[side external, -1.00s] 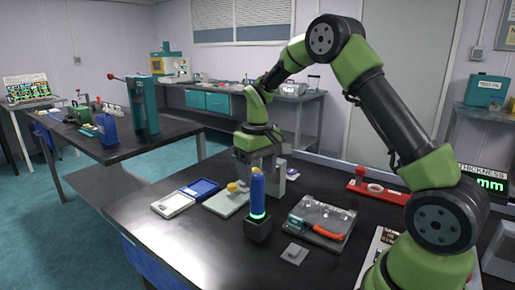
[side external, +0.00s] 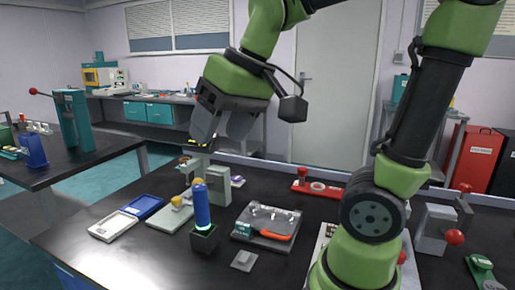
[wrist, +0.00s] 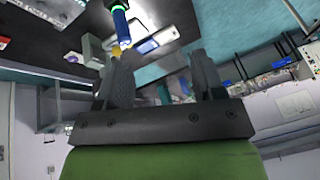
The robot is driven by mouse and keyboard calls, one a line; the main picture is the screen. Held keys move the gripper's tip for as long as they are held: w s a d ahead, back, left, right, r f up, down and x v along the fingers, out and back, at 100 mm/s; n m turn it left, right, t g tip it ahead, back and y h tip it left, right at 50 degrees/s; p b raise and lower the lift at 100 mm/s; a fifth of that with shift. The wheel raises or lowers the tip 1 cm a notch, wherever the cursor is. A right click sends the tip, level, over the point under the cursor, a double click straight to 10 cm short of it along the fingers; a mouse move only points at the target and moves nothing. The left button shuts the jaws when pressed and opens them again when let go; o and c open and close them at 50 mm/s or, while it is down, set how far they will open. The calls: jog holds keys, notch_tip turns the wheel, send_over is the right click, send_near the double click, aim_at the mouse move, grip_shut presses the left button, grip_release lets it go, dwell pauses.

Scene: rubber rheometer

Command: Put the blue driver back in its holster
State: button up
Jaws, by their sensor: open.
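The blue driver (side external: 201,205) stands upright in its black square holster (side external: 205,240) on the dark table in the side external view. A green glowing ring shows where the driver meets the holster. In the wrist view the driver (wrist: 121,22) is at the top edge, beyond the left finger. My gripper (side external: 222,128) is open and empty, raised well above the table and behind the driver. In the wrist view its two fingers (wrist: 162,72) are spread with nothing held between them.
A clear tray with orange-handled pliers (side external: 268,222) lies right of the holster. A small grey block (side external: 244,260) is in front. White and blue trays (side external: 113,226) lie left, and a grey fixture (side external: 215,180) stands behind. The table's front left is clear.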

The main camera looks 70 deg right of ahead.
jog(key=s+a+f+t+y, duration=0.1)
jog(key=s+a+t, duration=0.1)
jog(key=s, duration=0.5)
jog(key=shift+a+f, duration=0.3)
jog(key=shift+a, duration=0.05)
dwell(0.6)
